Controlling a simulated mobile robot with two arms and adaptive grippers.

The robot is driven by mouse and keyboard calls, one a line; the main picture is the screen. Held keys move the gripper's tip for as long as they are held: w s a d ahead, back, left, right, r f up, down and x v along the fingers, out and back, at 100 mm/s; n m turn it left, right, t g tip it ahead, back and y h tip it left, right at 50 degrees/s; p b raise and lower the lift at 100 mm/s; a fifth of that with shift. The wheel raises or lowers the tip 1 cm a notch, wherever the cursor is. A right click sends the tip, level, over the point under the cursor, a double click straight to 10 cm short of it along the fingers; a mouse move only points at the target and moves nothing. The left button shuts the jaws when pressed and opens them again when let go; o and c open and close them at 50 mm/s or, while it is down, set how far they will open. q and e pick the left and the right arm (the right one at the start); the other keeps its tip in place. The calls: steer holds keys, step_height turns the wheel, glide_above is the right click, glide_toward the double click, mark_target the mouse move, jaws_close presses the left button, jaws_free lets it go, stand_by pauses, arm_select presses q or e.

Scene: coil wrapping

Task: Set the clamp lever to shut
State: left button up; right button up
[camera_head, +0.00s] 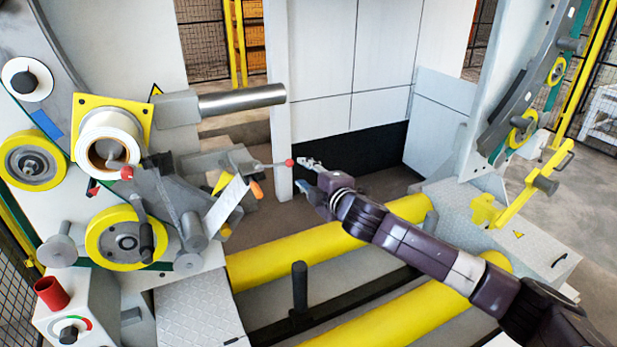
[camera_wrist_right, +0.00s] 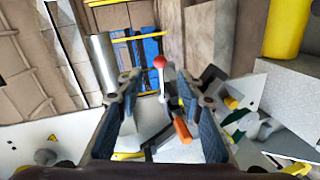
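A thin metal lever with a red ball end (camera_head: 289,162) sticks out to the right from the machine's left unit; I take it to be the clamp lever. My right gripper (camera_head: 306,175) is just right of the ball, with a small gap between them in the head view. In the right wrist view the red ball (camera_wrist_right: 160,62) appears centred between the fingertips, slightly beyond them. The right gripper (camera_wrist_right: 160,88) is open, its two blue-padded fingers apart with nothing gripped. My left gripper is not in view.
An orange handle (camera_head: 257,190) hangs close below the lever; it also shows between the fingers in the right wrist view (camera_wrist_right: 182,130). A steel cylinder (camera_head: 242,99) juts out above. Another red-ball lever (camera_head: 127,173) is farther left. Yellow rollers (camera_head: 320,250) lie below my right arm.

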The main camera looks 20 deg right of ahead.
steer(key=shift+v, duration=1.05)
steer(key=s+d+f+m+g+h+b, duration=0.1)
steer(key=s+d+f+m+g, duration=0.1)
steer(key=f, duration=1.1)
steer(key=s+d+f+m+g+h+b, duration=0.1)
steer(key=s+d+f+m+b, duration=0.15)
steer(key=f, duration=1.05)
steer(key=s+d+f+m+g+b, duration=0.1)
steer(key=s+d+f+m+g, duration=0.15)
steer(key=f, duration=1.05)
steer(key=s+d+f+m+g+h+b, duration=0.1)
steer(key=s+f+m+g, duration=0.15)
steer(key=s+f, duration=1.05)
steer(key=s+f+m+g+b, duration=0.2)
steer(key=s+f+m, duration=0.2)
steer(key=s+f, duration=1.4)
steer(key=s+a+f+m+g+b, duration=0.1)
steer(key=s+f, duration=0.3)
steer(key=s, duration=0.9)
steer(key=s+a+f+m+g+b, duration=0.1)
steer(key=s+f+g, duration=0.2)
steer(key=s, duration=1.1)
step_height(320, 180, down, 2)
steer(key=shift+s+a+f, duration=0.15)
steer(key=shift+s+a, duration=0.1)
steer(key=shift+a, duration=0.1)
